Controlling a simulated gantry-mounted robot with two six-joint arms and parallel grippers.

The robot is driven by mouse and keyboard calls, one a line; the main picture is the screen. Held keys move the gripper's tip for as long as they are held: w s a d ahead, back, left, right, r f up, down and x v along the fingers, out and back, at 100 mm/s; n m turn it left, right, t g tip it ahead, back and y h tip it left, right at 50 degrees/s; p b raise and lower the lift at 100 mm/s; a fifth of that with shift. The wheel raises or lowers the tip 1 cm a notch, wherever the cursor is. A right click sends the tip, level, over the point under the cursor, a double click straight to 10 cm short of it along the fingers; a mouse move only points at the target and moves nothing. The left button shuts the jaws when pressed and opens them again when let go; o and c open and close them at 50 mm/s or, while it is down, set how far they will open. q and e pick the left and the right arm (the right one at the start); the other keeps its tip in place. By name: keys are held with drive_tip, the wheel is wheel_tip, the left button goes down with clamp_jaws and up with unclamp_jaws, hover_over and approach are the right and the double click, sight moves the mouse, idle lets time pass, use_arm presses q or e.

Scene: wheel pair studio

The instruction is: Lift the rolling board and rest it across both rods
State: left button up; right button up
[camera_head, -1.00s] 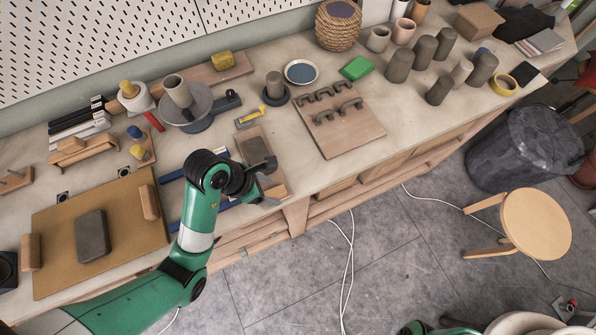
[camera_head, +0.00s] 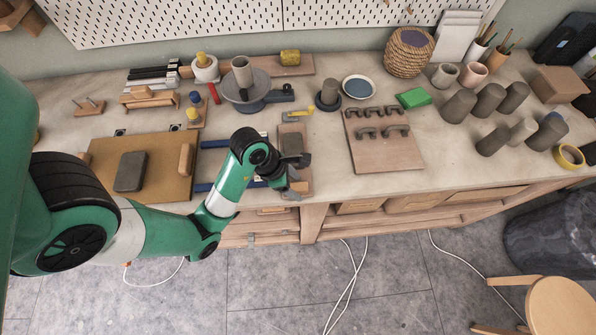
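A flat tan board (camera_head: 107,152) lies on the table at left. It looks like the rolling board, with a wooden handle-like block (camera_head: 185,160) at its right end and a dark grey slab (camera_head: 131,171) on it. My arm hides its left end. Two blue rods lie right of it, roughly parallel: a far rod (camera_head: 215,144) and a near rod (camera_head: 202,187). The near one is partly behind my arm. My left gripper (camera_head: 297,174) is over a small wooden tray (camera_head: 293,130), right of the rods; its fingers are too small and dark to read. My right gripper is out of view.
A wheel-like stand with a cup (camera_head: 242,72) is behind the rods. A wooden board with dark handles (camera_head: 390,155) lies to the right. A stool (camera_head: 560,305) is on the floor.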

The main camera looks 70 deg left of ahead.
use_arm(q)
clamp_jaws()
idle(1.1)
idle(0.4)
idle(1.2)
drive_tip(key=shift+o, duration=0.7)
unclamp_jaws()
